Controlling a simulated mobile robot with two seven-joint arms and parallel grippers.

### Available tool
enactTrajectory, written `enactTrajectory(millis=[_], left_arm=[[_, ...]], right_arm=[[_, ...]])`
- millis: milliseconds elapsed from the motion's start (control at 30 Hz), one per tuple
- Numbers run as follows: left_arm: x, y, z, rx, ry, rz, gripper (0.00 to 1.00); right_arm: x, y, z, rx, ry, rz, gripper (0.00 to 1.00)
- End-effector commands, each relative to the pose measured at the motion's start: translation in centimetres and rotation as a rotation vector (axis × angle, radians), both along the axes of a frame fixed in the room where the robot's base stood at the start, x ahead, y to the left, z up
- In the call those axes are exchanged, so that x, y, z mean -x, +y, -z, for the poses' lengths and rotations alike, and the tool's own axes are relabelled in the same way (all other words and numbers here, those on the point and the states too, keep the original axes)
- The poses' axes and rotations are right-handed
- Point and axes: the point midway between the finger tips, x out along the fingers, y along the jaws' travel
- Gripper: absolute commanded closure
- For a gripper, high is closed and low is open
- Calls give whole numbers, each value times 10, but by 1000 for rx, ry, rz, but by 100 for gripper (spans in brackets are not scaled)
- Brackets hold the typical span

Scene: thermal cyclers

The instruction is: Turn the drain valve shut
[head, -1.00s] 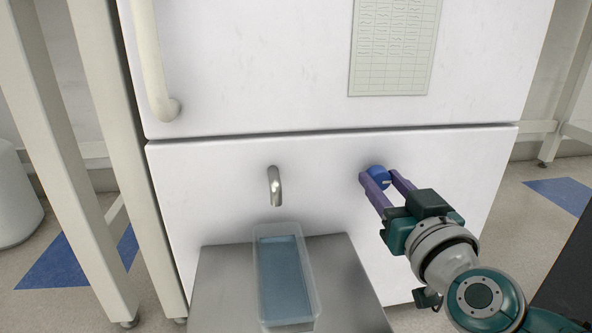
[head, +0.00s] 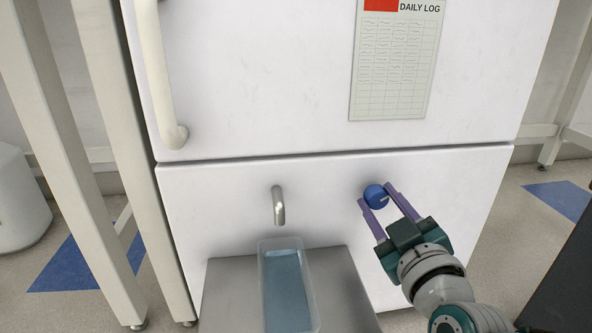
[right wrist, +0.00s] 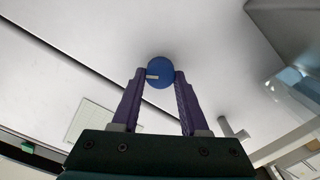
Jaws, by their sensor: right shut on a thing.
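The drain valve is a round blue knob (head: 376,196) on the lower white front panel, right of the drain spout (head: 278,205). In the right wrist view the knob (right wrist: 160,72) shows a short pale mark on its face, toward the left side. My right gripper (head: 375,199) has its purple fingers on either side of the knob and is shut on it; the fingertips (right wrist: 160,76) also show at the knob's two sides in the right wrist view. The spout points down above a clear tub (head: 264,290) with bluish water in it. My left gripper is not in view.
The tub stands on a grey metal stand (head: 345,290) below the spout. A white door handle (head: 160,80) and a daily log sheet (head: 397,70) are on the upper door. White frame legs (head: 125,150) stand at the left.

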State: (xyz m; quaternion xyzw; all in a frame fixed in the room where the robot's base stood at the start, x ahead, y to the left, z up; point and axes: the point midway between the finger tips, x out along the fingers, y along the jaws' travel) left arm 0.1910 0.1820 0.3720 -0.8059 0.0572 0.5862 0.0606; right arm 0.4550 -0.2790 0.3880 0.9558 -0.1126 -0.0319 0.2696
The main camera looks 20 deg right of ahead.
Motion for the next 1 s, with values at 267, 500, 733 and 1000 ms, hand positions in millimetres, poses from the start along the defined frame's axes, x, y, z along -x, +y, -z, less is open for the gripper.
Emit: enactTrajectory(millis=[267,500,733,1000], left_arm=[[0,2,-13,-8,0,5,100],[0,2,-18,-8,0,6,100],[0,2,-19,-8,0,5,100],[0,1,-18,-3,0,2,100]], right_arm=[[0,1,0,253,64,1,100],[0,2,1,474,116,1,100],[0,2,3,679,165,0,100],[0,2,3,867,209,1,100]])
